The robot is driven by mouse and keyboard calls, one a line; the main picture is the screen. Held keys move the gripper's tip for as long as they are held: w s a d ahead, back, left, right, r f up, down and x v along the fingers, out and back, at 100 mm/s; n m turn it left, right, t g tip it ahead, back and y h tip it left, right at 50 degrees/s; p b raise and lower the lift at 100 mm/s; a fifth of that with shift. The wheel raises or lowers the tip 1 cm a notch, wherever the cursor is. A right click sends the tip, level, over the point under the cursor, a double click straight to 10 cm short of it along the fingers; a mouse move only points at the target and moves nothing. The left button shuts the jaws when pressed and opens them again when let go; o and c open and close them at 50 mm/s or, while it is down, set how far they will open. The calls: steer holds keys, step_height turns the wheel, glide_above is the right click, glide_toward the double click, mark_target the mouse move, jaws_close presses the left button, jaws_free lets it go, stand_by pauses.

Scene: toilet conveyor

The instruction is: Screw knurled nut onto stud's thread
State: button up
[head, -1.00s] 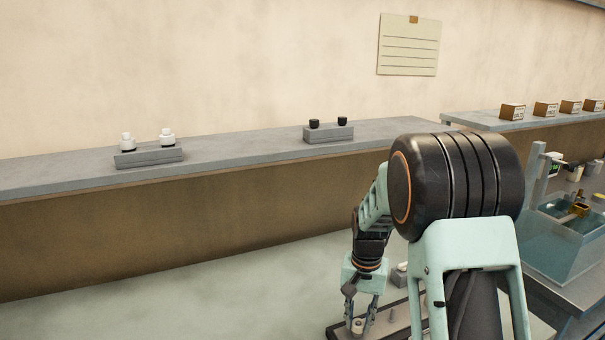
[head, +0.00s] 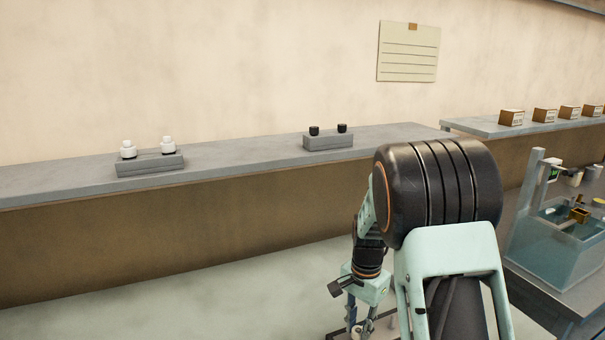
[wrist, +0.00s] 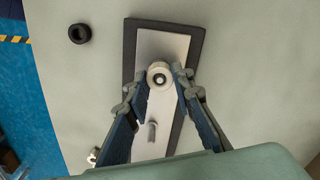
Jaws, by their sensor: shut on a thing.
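In the wrist view, a round pale-beige knurled nut (wrist: 160,75) sits between the fingertips of my gripper (wrist: 161,72). The gripper is shut on it. A small bright stud tip shows inside the nut's hole; how far the threads engage cannot be told. Below them is a light metal plate (wrist: 167,49) on a dark base (wrist: 129,50). A second, bare grey stud (wrist: 151,133) stands on the plate nearer my wrist. In the head view, my gripper (head: 360,330) is low at the bottom edge and partly cut off.
A black ring (wrist: 80,34) lies on the pale table left of the plate. A small metal part (wrist: 92,156) is partly hidden near my left finger. In the head view, a blue-tinted clear tank (head: 545,245) stands at the right. Grey blocks (head: 150,165) sit on the far shelf.

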steer(key=shift+r+m+p, duration=0.15)
steer(key=shift+m+p, duration=0.25)
steer(key=shift+m, duration=0.7)
steer(key=m, duration=0.2)
steer(key=shift+m+p, duration=0.3)
steer(key=shift+p, duration=0.05)
steer(key=o, duration=0.8)
steer(key=shift+c, duration=0.2)
steer(key=shift+r+p, duration=1.15)
steer(key=shift+r, duration=0.25)
steer(key=shift+o, duration=0.4)
